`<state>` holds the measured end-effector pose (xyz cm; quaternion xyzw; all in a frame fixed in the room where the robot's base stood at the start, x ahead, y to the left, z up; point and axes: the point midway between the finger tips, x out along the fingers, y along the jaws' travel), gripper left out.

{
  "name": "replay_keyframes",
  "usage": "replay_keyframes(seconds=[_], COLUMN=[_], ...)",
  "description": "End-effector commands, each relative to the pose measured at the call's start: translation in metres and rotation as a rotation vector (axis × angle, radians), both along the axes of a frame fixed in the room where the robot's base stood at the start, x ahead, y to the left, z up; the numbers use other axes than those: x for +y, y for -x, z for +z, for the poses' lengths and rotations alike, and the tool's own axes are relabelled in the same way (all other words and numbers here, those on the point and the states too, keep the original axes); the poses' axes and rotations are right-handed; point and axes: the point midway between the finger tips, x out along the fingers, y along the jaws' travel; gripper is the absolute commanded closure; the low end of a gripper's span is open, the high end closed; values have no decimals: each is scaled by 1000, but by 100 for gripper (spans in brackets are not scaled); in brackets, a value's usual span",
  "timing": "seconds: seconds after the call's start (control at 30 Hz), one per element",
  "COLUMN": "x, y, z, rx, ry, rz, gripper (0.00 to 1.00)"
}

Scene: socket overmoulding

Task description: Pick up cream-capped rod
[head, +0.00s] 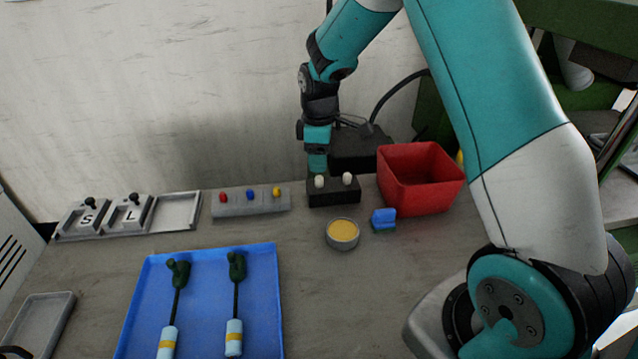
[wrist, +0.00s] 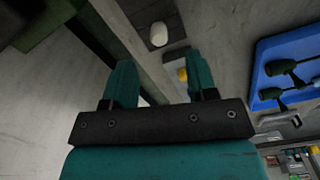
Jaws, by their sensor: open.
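A black block (head: 333,196) on the bench holds two cream-capped rods side by side, a left one (head: 320,181) and a right one (head: 347,178). Only their rounded caps show; the shafts are hidden in the block. My gripper (head: 317,166) points down, just behind and above the left cap. In the wrist view my gripper (wrist: 160,62) has its two teal fingers apart with nothing between them. One cream cap (wrist: 158,34) shows there beyond the fingertips, on the dark block; I cannot tell which of the two it is.
A red bin (head: 420,185) stands right of the block. A grey block (head: 250,203) with red, blue and yellow caps is to its left. A round yellow-filled dish (head: 342,234) and a small blue piece (head: 384,220) lie in front. A blue tray (head: 262,262) holds two cabled parts.

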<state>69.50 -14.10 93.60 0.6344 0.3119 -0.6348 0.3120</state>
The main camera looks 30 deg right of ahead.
Motion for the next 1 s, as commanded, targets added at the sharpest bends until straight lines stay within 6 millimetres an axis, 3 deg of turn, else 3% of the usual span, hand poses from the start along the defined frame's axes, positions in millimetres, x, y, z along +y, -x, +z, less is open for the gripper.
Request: replay_keyframes(seconds=[0.27,0.53,0.83,1.0], x=[0,-1,-2,-2], y=[0,-1,-1,-1], z=[-22,-61,-67,-67], rx=[2,2,-1,-1], ry=[0,0,-1,-1], rz=[0,0,-1,-1], gripper=[48,48,48,87])
